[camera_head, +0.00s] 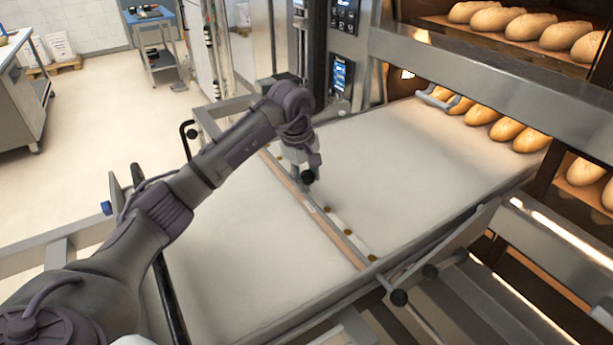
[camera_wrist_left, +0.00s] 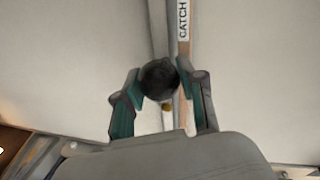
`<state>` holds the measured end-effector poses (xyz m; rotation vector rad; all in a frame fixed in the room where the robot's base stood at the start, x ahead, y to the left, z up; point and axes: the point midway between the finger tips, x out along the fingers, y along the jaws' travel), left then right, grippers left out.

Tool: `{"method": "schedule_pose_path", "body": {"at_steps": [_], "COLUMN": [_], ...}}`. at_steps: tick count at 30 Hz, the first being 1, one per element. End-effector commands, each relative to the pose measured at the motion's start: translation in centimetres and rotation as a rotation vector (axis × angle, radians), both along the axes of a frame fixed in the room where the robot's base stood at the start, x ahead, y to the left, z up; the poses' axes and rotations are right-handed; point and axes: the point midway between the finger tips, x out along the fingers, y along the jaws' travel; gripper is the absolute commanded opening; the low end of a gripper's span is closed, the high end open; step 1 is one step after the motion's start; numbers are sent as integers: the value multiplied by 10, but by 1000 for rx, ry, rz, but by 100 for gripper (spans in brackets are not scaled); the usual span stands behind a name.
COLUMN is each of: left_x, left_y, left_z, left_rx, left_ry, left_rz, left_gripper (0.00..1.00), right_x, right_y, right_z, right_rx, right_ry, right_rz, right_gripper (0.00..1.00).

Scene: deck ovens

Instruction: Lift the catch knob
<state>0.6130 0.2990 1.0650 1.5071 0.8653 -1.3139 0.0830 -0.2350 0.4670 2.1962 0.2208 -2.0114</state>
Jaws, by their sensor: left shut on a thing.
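The black round catch knob (camera_wrist_left: 159,80) sits between the two fingers of my left gripper (camera_wrist_left: 160,85) in the left wrist view. Both green finger pads touch its sides. A strip labelled "CATCH" (camera_wrist_left: 183,18) runs beside it. In the head view my left gripper (camera_head: 309,178) reaches down to the dark knob (camera_head: 308,177) at the crossbar (camera_head: 335,232) on the pale loader belt (camera_head: 230,240). The gripper partly hides the knob there. My right gripper is not in view.
The loader belt extends to the right into a deck oven with several loaves (camera_head: 508,129). More loaves lie on the upper deck (camera_head: 525,25). Control panels (camera_head: 343,75) stand behind my arm. A metal side rail (camera_head: 440,250) edges the belt. Open floor (camera_head: 100,120) lies at the left.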

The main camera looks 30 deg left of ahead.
Motion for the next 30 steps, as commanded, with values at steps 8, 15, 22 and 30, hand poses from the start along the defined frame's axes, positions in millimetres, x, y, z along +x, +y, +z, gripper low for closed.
{"method": "schedule_pose_path", "body": {"at_steps": [8, 15, 22, 30], "left_x": [0, 1, 1, 1], "left_y": [1, 1, 1, 1], "left_z": [3, 22, 23, 21], "left_rx": [1, 1, -1, 0], "left_ry": [-2, -2, -6, -2], "left_rz": [1, 2, 3, 1], "left_gripper": [0, 0, 46, 65], "right_x": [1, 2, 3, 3], "right_y": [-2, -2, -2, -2], "right_z": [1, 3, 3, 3], "right_rx": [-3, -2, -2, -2], "right_ry": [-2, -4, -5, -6], "right_rz": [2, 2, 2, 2], "right_gripper": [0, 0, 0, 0]}}
